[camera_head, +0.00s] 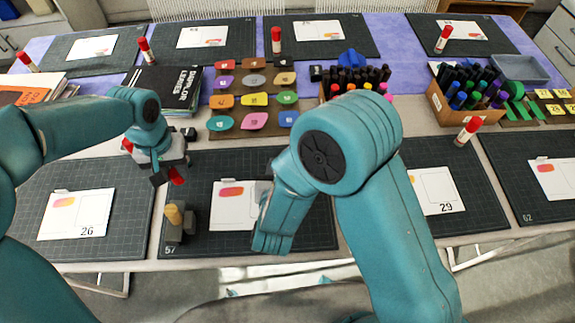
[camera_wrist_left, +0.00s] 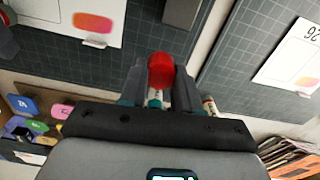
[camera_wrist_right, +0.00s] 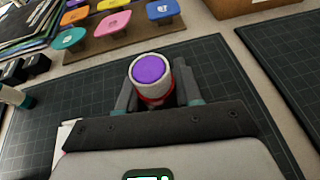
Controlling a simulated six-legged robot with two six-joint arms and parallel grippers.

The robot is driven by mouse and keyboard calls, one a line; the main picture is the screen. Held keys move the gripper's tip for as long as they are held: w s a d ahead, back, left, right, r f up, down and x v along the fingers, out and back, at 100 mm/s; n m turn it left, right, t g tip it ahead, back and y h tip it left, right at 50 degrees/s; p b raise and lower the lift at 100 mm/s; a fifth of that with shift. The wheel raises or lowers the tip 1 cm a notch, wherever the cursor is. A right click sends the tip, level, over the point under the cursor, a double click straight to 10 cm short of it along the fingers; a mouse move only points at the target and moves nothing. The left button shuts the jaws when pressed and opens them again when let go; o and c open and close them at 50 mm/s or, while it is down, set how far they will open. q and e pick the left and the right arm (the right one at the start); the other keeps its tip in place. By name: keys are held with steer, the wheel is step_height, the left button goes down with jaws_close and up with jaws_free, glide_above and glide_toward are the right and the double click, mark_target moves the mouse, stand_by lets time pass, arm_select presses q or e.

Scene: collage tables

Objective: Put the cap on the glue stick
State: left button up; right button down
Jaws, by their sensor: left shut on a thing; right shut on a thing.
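My left gripper (camera_head: 168,180) is shut on a red cap (camera_head: 178,176), held above the back left corner of the middle mat. In the left wrist view the cap (camera_wrist_left: 161,70) sits between the fingertips. In the right wrist view my right gripper (camera_wrist_right: 158,95) is shut on the glue stick (camera_wrist_right: 150,72), a pale tube with its purple glue end uncovered and a red band lower down. In the head view my right arm hides most of that gripper and the stick. The cap and the stick are apart.
The dark mat (camera_head: 305,235) holds a white card (camera_head: 230,215). A tan-topped grey block (camera_head: 175,222) stands at its left. Behind are colored paper pieces (camera_head: 255,99), a marker box (camera_head: 455,108) and a book stack (camera_head: 170,88). Capped glue sticks stand around, one at right (camera_head: 467,131).

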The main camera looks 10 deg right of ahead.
arm_select(q)
steer(key=shift+s+a+n, duration=0.1)
steer(key=shift+s+n, duration=0.1)
steer(key=shift+n, duration=0.5)
steer(key=shift+r+n, duration=0.3)
steer(key=shift+n, duration=0.3)
steer(key=n, duration=0.1)
steer(key=w+d+r+n, duration=0.1)
steer(key=n, duration=0.1)
steer(key=shift+d+r, duration=0.15)
steer(key=shift+r, duration=0.15)
steer(key=shift+m, duration=0.4)
steer(key=d+r, duration=0.2)
steer(key=d, duration=0.5)
steer(key=s+d+r, duration=0.1)
steer(key=d+r, duration=0.1)
steer(key=d, duration=0.5)
steer(key=d+r, duration=0.2)
steer(key=d, duration=0.6)
steer(key=shift+s, duration=0.35)
